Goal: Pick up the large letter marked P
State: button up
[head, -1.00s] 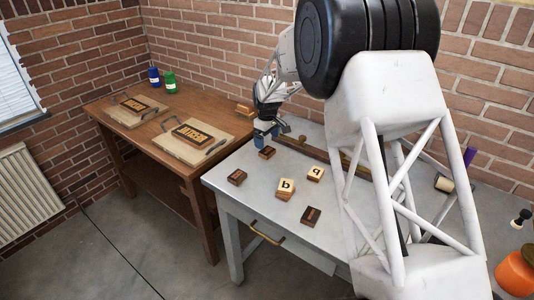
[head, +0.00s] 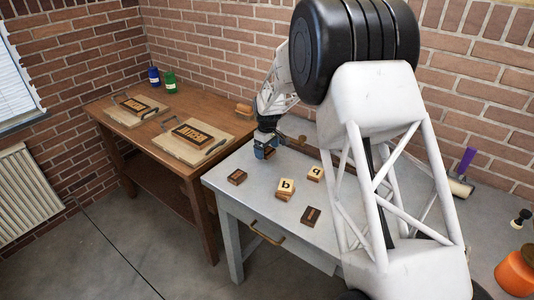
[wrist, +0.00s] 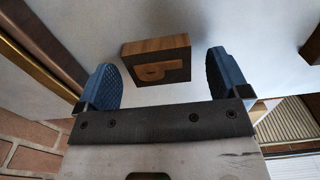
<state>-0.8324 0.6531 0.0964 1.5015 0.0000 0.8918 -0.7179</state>
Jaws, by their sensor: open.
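A dark brown block (wrist: 157,60) with a raised letter that looks like a P lies just beyond my fingertips in the wrist view, roughly centred between them. My gripper (wrist: 163,80) is open, with a blue pad on each side and a gap to the block on both sides. In the head view my gripper (head: 264,150) is low over the back left of the grey table (head: 225,200) and mostly hides this block. A pale block stack (head: 286,187) in the middle of the table also bears a P-like letter, upside down from here.
Another pale lettered block (head: 314,173) is right of the stack. Dark blocks lie at the left (head: 237,177) and front (head: 311,216). A wooden rail edges the wrist view's left (wrist: 40,45).

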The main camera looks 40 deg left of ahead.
aim_at(267, 150)
jog(key=shift+f, duration=0.4)
jog(key=c, duration=1)
jog(key=shift+r, duration=0.1)
notch_tip(267, 150, up, 10)
dwell(0.5)
dwell(0.4)
